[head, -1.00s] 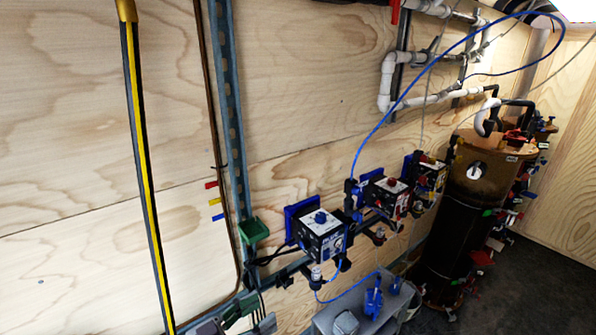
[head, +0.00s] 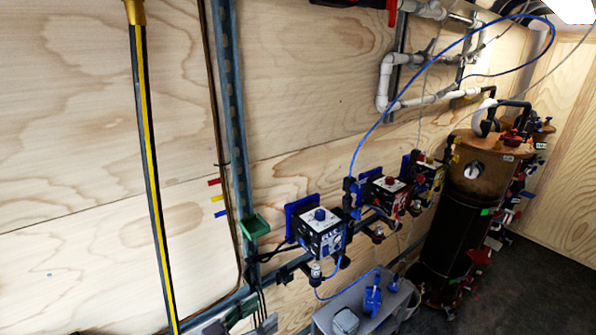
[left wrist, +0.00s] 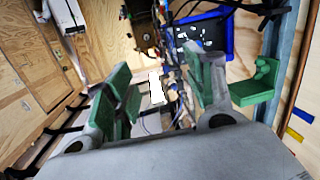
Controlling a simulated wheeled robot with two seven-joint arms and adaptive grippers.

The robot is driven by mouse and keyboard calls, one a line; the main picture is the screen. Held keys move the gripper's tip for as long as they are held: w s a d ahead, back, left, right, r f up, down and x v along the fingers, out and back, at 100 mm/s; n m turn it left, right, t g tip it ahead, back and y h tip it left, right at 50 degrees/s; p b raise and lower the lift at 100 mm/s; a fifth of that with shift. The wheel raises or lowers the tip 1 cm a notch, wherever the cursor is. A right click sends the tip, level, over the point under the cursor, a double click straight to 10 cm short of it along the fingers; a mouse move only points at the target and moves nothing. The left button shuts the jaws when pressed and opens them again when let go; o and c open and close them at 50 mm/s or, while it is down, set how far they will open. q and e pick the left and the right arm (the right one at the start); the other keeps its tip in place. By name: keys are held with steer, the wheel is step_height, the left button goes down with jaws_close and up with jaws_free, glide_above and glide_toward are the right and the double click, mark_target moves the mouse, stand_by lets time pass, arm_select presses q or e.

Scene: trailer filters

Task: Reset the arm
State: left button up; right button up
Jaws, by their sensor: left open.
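My left gripper (head: 250,318) shows only in part at the bottom edge of the head view, in front of the plywood wall. Its two green-padded fingers (left wrist: 163,92) stand apart in the left wrist view, open, with nothing held between them. Most of my left arm is hidden below the head frame. My right gripper is in neither view.
A control box with a blue knob (head: 320,234) sits on the wall rail, with red and yellow ones (head: 386,192) beyond. A green bracket (head: 254,227) is on the blue upright (head: 228,110). A grey box (head: 345,318) stands below; a dark cylindrical tank (head: 455,225) is at right.

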arm_select(q)
steer(key=w+a+f+n+g+y, duration=0.1)
steer(key=a+f+n+g+y, duration=0.15)
steer(key=a+f+y, duration=0.45)
steer(key=s+a+f+n+g+y, duration=0.45)
steer(key=s+a+f+g, duration=0.2)
steer(key=s, duration=0.45)
step_height(320, 180, down, 34)
steer(key=s+r, duration=0.1)
steer(key=s, duration=0.1)
steer(key=s+a+f, duration=0.2)
steer(key=s+f, duration=0.8)
steer(key=s, duration=0.1)
steer(key=s+a+f+m+g, duration=0.1)
steer(key=s+a+f, duration=0.1)
steer(key=s+f, duration=0.8)
steer(key=shift+s+f+g, duration=0.25)
steer(key=shift+s+g, duration=0.05)
steer(key=shift+s, duration=0.4)
